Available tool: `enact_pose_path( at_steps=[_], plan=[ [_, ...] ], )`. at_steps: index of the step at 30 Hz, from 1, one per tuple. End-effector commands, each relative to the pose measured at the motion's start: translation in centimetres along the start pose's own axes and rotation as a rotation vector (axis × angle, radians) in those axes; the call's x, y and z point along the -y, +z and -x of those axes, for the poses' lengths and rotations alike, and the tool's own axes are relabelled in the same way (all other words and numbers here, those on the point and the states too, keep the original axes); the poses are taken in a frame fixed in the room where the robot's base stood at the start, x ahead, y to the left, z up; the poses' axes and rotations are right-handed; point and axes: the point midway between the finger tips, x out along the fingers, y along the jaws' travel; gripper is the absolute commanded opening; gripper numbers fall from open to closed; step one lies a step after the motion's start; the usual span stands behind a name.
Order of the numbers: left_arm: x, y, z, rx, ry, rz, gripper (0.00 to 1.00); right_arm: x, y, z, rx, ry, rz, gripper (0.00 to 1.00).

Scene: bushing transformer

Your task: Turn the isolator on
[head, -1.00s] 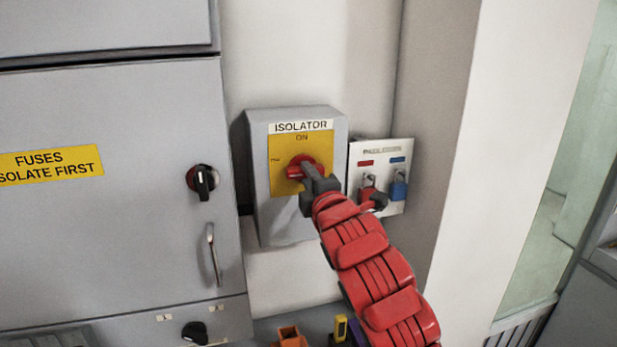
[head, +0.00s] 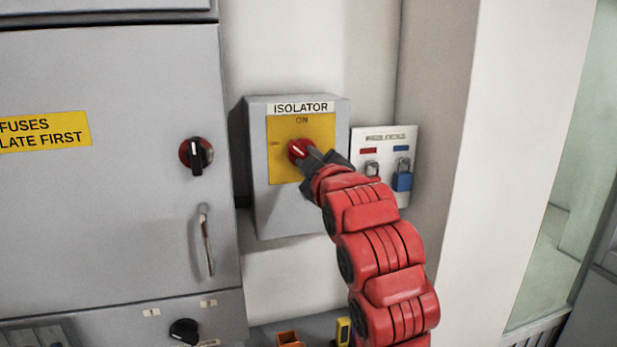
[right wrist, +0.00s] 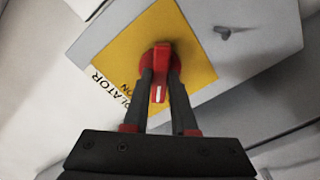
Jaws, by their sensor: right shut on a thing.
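The isolator (head: 275,215) is a grey wall box with a yellow plate marked ON at its top. Its red rotary knob (head: 298,149) sits in the middle of the plate and looks slanted, between level and upright. My right gripper (head: 311,157) reaches in from the lower right and is shut on the knob handle. In the right wrist view, the two dark fingers (right wrist: 160,95) stand on either side of the red handle (right wrist: 159,72), whose white mark lies between them. The ON label shows to the left there. The gripper partly hides the knob in the head view. My left gripper is out of view.
A padlock board (head: 391,136) with a blue padlock (head: 402,181) hangs close right of the isolator, partly behind my right arm. A grey fuse cabinet (head: 110,230) with a red-and-black switch (head: 196,154) stands left. Small orange (head: 289,339) and yellow (head: 343,331) items lie below.

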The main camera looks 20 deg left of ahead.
Motion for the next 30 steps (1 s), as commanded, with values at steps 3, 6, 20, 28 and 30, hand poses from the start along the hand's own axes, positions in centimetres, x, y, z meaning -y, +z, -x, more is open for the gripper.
enact_pose_path(
  at_steps=[3, 6, 20, 28, 30],
  plan=[
    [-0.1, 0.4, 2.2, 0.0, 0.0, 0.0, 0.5, 0.5, 0.4, 0.1, -0.001, -0.001, -0.11, 0.0],
    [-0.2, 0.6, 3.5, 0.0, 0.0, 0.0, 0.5, 0.5, 0.5, 0.0, 0.001, -0.002, -0.204, 0.0],
    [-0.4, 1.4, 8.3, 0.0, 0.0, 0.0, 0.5, 0.5, 0.4, -0.1, 0.005, -0.004, -0.613, 0.0],
    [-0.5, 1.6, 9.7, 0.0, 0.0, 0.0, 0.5, 0.4, 0.3, 0.0, 0.005, -0.004, -0.77, 0.0],
    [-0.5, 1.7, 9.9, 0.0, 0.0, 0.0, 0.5, 0.3, 0.2, 0.0, 0.005, -0.004, -0.797, 0.0]
  ],
)
